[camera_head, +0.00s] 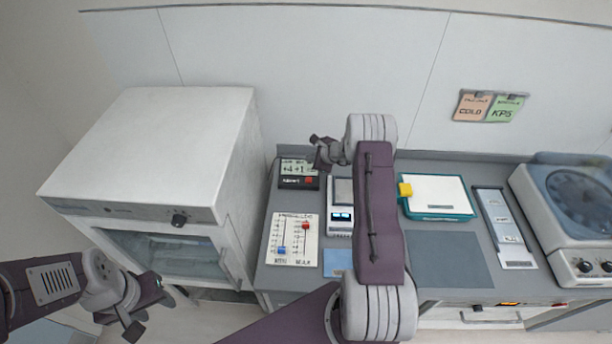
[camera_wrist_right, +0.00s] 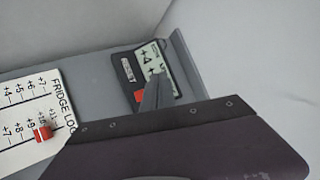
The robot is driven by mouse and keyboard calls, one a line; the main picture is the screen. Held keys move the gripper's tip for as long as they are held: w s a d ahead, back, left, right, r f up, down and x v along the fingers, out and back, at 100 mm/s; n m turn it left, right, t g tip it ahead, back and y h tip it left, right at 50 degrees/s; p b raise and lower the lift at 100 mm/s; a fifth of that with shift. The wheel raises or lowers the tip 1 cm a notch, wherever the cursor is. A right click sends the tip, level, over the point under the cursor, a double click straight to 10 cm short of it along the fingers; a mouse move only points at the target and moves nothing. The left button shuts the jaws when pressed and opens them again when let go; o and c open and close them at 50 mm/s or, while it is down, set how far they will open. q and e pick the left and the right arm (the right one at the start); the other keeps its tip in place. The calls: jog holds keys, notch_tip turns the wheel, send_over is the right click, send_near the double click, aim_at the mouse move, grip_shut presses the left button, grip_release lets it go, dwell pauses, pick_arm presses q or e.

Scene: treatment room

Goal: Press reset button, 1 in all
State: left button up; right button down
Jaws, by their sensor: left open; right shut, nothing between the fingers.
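A small black thermometer unit (camera_head: 298,175) stands at the back left of the grey counter, with a display reading "+4 +1" and a red reset button (camera_head: 309,181) at its lower right. In the right wrist view the unit (camera_wrist_right: 128,72) and the red button (camera_wrist_right: 138,97) show beside my shut right gripper (camera_wrist_right: 156,96), whose fingers hide part of the unit. In the head view my right gripper (camera_head: 321,160) is just behind and right of the unit, empty. I cannot tell whether it touches. My left gripper (camera_head: 146,308) is open and empty before the fridge.
A white fridge (camera_head: 160,140) stands left of the counter. A fridge log board (camera_head: 292,238) with red and blue sliders lies in front of the unit. A teal-edged tray (camera_head: 440,215) and a centrifuge (camera_head: 575,200) are to the right. My right arm covers the counter's middle.

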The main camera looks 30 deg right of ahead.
aim_at(310, 181)
jog(key=shift+w+f, duration=0.15)
notch_tip(310, 181, down, 8)
jog(key=b, duration=0.5)
jog(key=shift+f+b, duration=0.1)
jog(key=shift+b, duration=0.2)
jog(key=shift+f, duration=0.1)
dwell(1.7)
jog(key=shift+f+b, duration=0.45)
jog(key=shift+b, duration=0.55)
